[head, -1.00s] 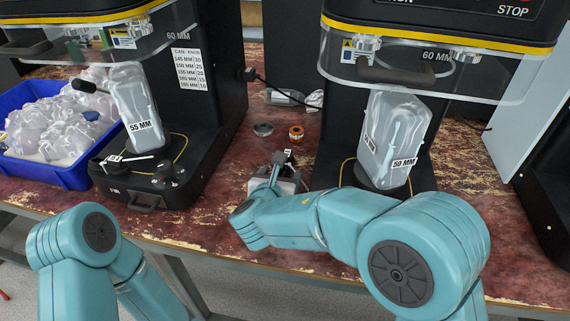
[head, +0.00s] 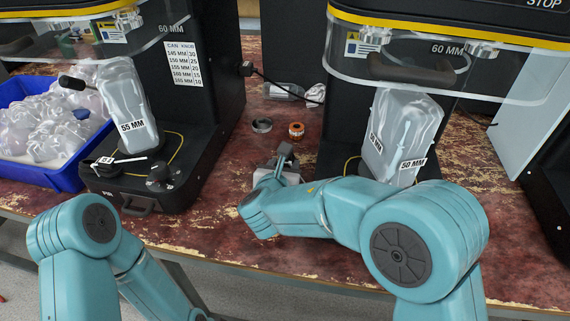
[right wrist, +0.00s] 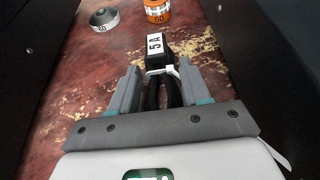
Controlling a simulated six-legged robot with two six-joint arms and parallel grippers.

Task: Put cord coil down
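The cord coil (right wrist: 154,92) is black, with a white tie and a black block labelled 5 A at its far end. In the right wrist view it lies between the two grey fingers of my right gripper (right wrist: 160,88), which look shut on it. In the head view my right gripper (head: 284,160) is over the worn red bench (head: 215,232), between two black machines. The coil is mostly hidden there, and its contact with the bench cannot be told. My left arm is at lower left; its gripper is out of view.
A blue bin (head: 62,178) of clear bags stands at left. Bare bench shows in front of the left machine.

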